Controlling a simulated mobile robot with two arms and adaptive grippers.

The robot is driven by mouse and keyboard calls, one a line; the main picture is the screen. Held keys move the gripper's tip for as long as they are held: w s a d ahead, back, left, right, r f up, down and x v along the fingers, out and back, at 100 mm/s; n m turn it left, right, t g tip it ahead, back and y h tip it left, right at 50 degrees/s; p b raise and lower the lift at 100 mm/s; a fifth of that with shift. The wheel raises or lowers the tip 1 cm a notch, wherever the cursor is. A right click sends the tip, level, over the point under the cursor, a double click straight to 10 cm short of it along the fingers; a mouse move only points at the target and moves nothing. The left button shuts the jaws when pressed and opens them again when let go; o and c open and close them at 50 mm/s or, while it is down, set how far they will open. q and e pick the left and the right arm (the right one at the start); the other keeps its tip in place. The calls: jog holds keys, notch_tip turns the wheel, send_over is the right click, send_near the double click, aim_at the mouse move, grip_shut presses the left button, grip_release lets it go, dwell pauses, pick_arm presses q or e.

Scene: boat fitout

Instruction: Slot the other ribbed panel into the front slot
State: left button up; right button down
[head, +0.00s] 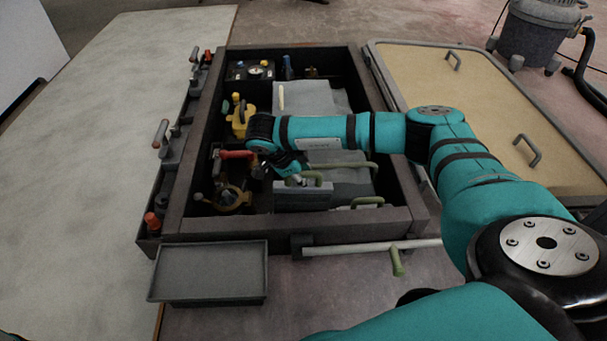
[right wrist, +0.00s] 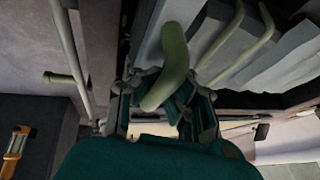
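My right gripper (head: 286,172) reaches into the dark open box and is at the green handle of the near grey panel (head: 303,197). In the right wrist view the curved green handle (right wrist: 174,60) lies between the fingers of the gripper (right wrist: 168,92), which look closed around it. The panel's lower part is hidden inside the box. More grey panels lie behind and to the right, one with a green handle (head: 345,165). Another green handle (head: 367,202) is at the near right inside corner. I cannot make out the front slot clearly. My left gripper is not in view.
The dark box frame (head: 340,233) surrounds the panels. Yellow fitting (head: 240,118) and red-handled valve (head: 237,154) crowd its left side. A grey tray (head: 208,272) stands at the front left. A pale bar with a green handle (head: 397,262) runs along the front. A tan hatch (head: 470,95) lies right.

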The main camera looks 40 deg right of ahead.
aim_at(304, 202)
jog(key=shift+f+b, duration=1.95)
jog(key=shift+f, duration=1.65)
jog(key=shift+s+d+f+b, duration=0.1)
jog(key=shift+f+b, duration=0.9)
jog(key=shift+f, duration=0.8)
jog(key=c, duration=1.4)
grip_release()
